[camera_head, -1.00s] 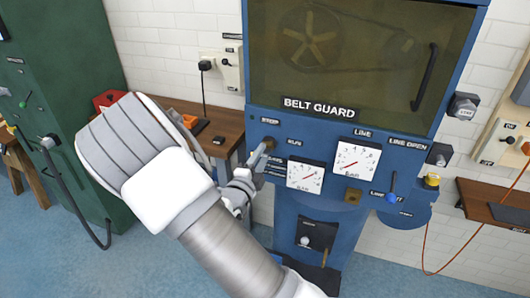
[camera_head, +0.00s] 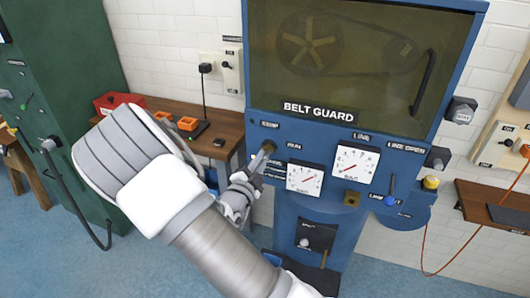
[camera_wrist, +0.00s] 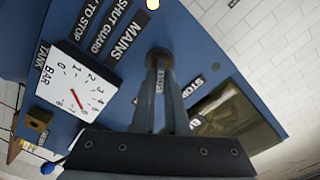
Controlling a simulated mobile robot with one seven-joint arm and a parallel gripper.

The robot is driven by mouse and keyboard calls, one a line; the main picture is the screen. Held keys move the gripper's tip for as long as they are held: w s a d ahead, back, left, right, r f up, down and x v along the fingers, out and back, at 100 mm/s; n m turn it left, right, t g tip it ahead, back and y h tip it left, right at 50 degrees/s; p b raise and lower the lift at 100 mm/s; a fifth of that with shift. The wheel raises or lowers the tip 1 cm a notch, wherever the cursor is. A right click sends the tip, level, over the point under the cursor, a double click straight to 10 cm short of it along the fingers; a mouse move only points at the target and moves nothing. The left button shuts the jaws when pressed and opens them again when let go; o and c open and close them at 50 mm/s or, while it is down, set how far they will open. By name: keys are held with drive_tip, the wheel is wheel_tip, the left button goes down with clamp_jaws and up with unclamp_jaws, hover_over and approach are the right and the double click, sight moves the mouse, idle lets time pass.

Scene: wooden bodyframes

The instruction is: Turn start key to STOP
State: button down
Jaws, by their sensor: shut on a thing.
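Two white gauges, one at left (camera_head: 305,179) and one at right (camera_head: 354,165), sit right of my gripper. A blue-knobbed lever (camera_head: 390,199) is farther right. The dark belt guard (camera_head: 350,75) is above. A wooden bench (camera_head: 218,130) with orange bins (camera_head: 187,123) stands left.

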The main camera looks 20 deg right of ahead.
drive_tip(key=n+p, duration=0.1)
drive_tip(key=n, duration=0.3)
drive_tip(key=n+p, duration=0.2)
drive_tip(key=n, duration=0.4)
drive_tip(key=shift+r+n, duration=0.1)
drive_tip(key=shift+n, duration=0.2)
drive_tip(key=c, duration=0.8)
unclamp_jaws()
drive_tip(key=shift+c, duration=0.2)
